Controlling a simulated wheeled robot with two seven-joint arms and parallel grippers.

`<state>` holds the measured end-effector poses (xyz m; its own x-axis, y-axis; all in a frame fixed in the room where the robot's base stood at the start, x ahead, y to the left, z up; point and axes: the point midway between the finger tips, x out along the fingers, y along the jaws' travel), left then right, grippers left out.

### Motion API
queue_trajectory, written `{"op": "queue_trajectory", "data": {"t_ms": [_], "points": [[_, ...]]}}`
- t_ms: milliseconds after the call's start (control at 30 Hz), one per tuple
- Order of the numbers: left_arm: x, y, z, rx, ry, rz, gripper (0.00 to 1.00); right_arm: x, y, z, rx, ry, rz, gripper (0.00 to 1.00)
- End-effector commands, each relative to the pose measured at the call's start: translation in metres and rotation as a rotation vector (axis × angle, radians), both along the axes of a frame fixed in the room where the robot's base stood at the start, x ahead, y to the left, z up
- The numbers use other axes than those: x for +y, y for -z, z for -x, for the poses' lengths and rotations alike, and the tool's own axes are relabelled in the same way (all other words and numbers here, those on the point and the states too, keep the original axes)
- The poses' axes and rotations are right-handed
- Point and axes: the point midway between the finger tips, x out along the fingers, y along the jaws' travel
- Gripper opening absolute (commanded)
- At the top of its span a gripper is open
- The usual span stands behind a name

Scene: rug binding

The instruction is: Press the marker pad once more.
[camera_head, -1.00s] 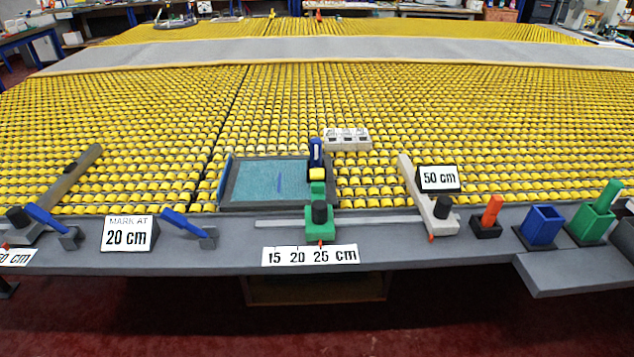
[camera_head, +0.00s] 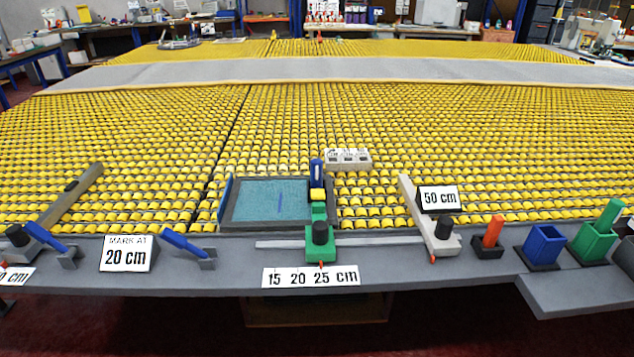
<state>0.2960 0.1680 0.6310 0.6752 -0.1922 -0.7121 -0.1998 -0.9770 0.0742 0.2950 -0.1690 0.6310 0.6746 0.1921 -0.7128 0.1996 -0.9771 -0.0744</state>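A green slider (camera_head: 320,240) with a black knob stands at the front edge, its orange pointer near the 25 on the "15 20 25 cm" scale (camera_head: 311,277). Behind it, a green arm carries a yellow block (camera_head: 318,195) with an upright blue marker-like part (camera_head: 316,173); I take the yellow block to be the marker pad, though I cannot be sure. They stand at the right side of a grey-framed tray (camera_head: 228,205) with a teal surface (camera_head: 260,194). A short blue line (camera_head: 281,191) shows on the teal. Neither of my grippers is in view.
A "MARK AT 20 cm" sign (camera_head: 127,254) stands to the left, beside a blue lever (camera_head: 186,242). To the right are a pale bar (camera_head: 420,212) with a "50 cm" sign (camera_head: 438,199), a blue holder (camera_head: 541,246) and a green holder (camera_head: 594,243). Yellow rollers cover the table behind.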

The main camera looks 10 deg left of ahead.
Motion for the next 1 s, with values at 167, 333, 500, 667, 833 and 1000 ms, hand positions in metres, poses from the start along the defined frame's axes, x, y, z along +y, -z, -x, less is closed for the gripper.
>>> {"op": "queue_trajectory", "data": {"t_ms": [167, 333, 500, 667, 833, 1000], "points": [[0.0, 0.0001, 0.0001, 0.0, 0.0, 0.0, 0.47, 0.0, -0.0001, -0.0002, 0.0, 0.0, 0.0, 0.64], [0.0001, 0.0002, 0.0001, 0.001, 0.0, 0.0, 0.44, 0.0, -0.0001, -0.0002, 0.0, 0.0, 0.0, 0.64], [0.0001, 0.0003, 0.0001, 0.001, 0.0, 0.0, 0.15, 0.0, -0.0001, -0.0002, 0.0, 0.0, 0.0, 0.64], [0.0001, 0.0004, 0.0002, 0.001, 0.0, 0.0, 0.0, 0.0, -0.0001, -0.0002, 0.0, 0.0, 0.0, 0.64], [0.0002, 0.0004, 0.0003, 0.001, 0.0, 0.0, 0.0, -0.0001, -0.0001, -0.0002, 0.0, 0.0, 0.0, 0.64], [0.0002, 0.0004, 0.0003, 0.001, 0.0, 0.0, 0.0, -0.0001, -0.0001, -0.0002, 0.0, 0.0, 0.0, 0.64]]}}
